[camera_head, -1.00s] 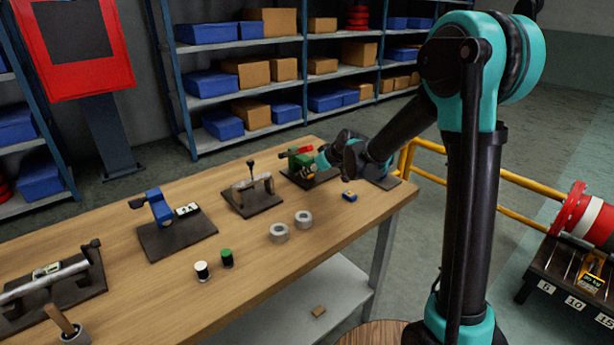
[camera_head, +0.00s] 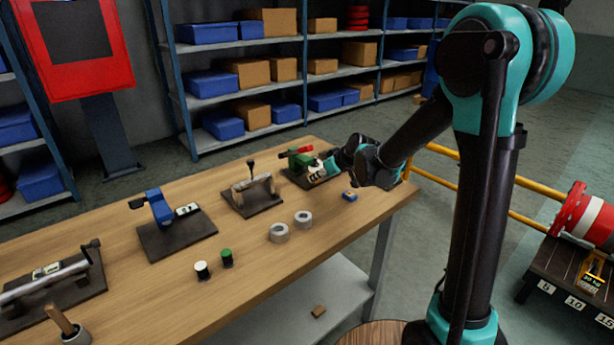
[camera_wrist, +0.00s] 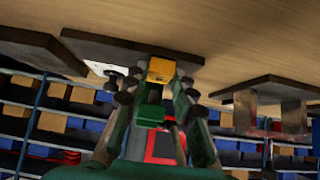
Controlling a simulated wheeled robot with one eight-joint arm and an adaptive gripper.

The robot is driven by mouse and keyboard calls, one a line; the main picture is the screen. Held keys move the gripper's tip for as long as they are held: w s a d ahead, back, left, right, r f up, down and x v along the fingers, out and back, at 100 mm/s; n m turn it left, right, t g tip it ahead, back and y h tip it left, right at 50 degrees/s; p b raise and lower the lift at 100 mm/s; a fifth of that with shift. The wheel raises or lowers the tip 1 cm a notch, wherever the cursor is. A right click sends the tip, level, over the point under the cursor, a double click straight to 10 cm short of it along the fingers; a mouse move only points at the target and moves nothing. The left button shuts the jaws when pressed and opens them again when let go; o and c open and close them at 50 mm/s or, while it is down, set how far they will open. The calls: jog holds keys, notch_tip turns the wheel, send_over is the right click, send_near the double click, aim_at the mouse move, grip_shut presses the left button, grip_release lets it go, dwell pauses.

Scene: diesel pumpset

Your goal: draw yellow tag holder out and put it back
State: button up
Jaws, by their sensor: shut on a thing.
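The yellow tag holder (camera_wrist: 162,70) shows as a yellow block between the fingertips of my gripper (camera_wrist: 155,82) in the wrist view. My gripper is shut on it. In the head view my gripper (camera_head: 325,167) is at the far right end of the bench, just right of a green device (camera_head: 298,161) with a red handle (camera_head: 301,150) on a dark base plate. The fingers hide the holder there, and I cannot tell whether it still touches the device. A green block (camera_wrist: 150,115) and a red part show between my fingers in the wrist view.
A small blue block (camera_head: 349,196) lies on the bench near my gripper. Two grey rings (camera_head: 279,232) and a clamp-like fixture (camera_head: 252,192) stand to the left. A yellow rail (camera_head: 480,190) runs right of the bench.

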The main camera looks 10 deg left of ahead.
jog(key=shift+s+d, duration=1)
jog(key=shift+d, duration=0.15)
jog(key=shift+r, duration=2.5)
